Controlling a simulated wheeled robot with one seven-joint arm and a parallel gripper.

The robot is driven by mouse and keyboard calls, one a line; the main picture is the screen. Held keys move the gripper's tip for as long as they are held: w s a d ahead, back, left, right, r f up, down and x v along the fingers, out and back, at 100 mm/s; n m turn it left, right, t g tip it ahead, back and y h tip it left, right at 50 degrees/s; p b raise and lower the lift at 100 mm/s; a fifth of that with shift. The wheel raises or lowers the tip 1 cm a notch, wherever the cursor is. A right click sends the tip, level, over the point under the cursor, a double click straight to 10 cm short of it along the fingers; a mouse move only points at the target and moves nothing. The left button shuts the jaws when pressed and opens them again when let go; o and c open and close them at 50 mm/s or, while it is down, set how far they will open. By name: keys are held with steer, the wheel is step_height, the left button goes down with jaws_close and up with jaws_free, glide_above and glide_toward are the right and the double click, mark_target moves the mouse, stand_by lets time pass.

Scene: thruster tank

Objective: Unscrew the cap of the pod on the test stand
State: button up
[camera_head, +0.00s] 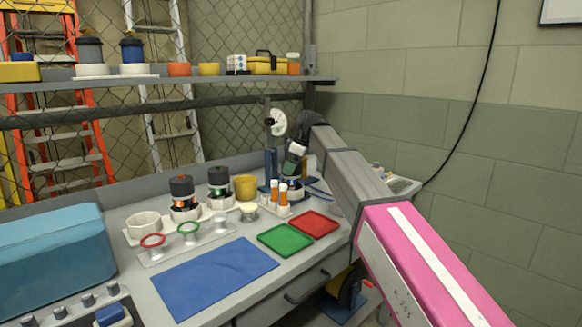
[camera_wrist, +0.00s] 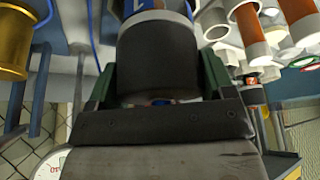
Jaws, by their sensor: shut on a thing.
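The test stand (camera_head: 270,166) is at the back right of the bench, with blue uprights and a round white dial (camera_head: 278,123) above. My gripper (camera_head: 294,160) reaches down over it from the right. In the wrist view, my gripper (camera_wrist: 157,78) is shut with its green fingers on either side of the black cap (camera_wrist: 158,55). A pale ring and part of the pod's blue and white body (camera_wrist: 150,6) show beyond the cap. In the head view, the gripper and arm largely hide the cap and pod, and the cap's thread cannot be seen.
Two dark-capped pods (camera_head: 182,190) stand on the bench left of the stand, near a yellow cup (camera_head: 245,187). Orange tubes (camera_head: 283,190) in a white rack stand close in front of the stand. Green (camera_head: 285,239) and red (camera_head: 314,223) trays and a blue mat (camera_head: 215,277) lie empty.

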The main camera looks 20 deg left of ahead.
steer(key=n+g, duration=0.1)
steer(key=n, duration=0.3)
steer(key=shift+w+a+n+g+h, duration=0.1)
steer(key=shift+w+n+g+h, duration=0.05)
steer(key=shift+n+g+h, duration=0.25)
steer(key=n, duration=0.3)
steer(key=shift+g+h, duration=0.3)
steer(key=shift+g, duration=0.1)
steer(key=o, duration=0.8)
steer(key=shift+o, duration=0.2)
steer(key=shift+r, duration=0.5)
step_height(320, 180, up, 3)
steer(key=shift+f, duration=0.1)
steer(key=s+a+r, duration=0.4)
steer(key=s+r, duration=0.3)
steer(key=s, duration=0.4)
steer(key=w+d+m+t+y, duration=0.1)
steer(key=w+d+m+t, duration=0.4)
steer(key=w+d+m, duration=0.65)
steer(key=a+f+m, duration=0.1)
steer(key=a+f, duration=0.1)
steer(key=f, duration=0.1)
steer(key=a+f, duration=0.3)
steer(key=f, duration=0.1)
steer(key=a+f+m, duration=0.1)
steer(key=a+f, duration=0.1)
steer(key=f, duration=0.1)
steer(key=shift+s+a+f+m, duration=0.25)
steer(key=shift+s+f+m, duration=0.1)
